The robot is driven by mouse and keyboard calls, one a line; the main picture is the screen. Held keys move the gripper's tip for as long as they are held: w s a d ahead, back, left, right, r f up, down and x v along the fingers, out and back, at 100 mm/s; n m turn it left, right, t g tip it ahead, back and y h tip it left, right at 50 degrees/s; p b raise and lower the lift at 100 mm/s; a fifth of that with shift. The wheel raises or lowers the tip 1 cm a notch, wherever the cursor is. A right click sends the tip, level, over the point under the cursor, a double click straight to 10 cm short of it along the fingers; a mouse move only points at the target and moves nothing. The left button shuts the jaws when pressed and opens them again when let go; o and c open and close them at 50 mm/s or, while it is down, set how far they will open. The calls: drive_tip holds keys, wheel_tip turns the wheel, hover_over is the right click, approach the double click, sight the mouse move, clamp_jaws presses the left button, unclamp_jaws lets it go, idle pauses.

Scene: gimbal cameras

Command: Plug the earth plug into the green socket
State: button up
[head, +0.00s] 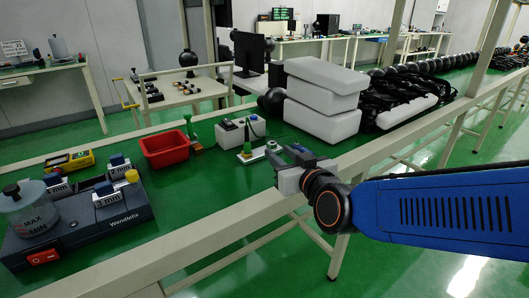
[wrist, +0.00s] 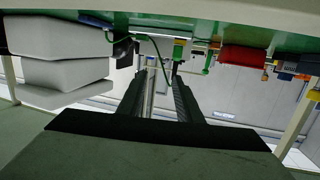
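My gripper (head: 285,153) is at the near edge of the green bench in the head view, fingers spread. In the wrist view, which looks upside down, the two dark fingers (wrist: 158,76) stand apart with no object clearly held between them. A green cable (wrist: 160,52) arches behind the fingertips. A small green and yellow piece (head: 246,152) on a pale base lies left of my gripper; it seems to show in the wrist view (wrist: 178,50). I cannot tell which piece is the plug and which the socket.
A red bin (head: 165,149) and a dark device with a beaker (head: 90,218) are to the left. White stacked blocks (head: 322,97) and black parts (head: 395,97) are to the right. A pale rail (head: 210,235) runs along the bench's front.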

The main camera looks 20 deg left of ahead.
drive_tip(key=t, duration=0.1)
approach(247, 140)
drive_tip(key=shift+y, duration=0.4)
drive_tip(key=x, duration=0.4)
drive_tip(key=r+x, duration=0.1)
drive_tip(key=x, duration=0.4)
drive_tip(key=r+x, duration=0.1)
drive_tip(key=x, duration=0.4)
drive_tip(key=shift+w+d+f, duration=0.1)
drive_tip(key=shift+w, duration=0.3)
drive_tip(key=shift+c, duration=0.6)
clamp_jaws()
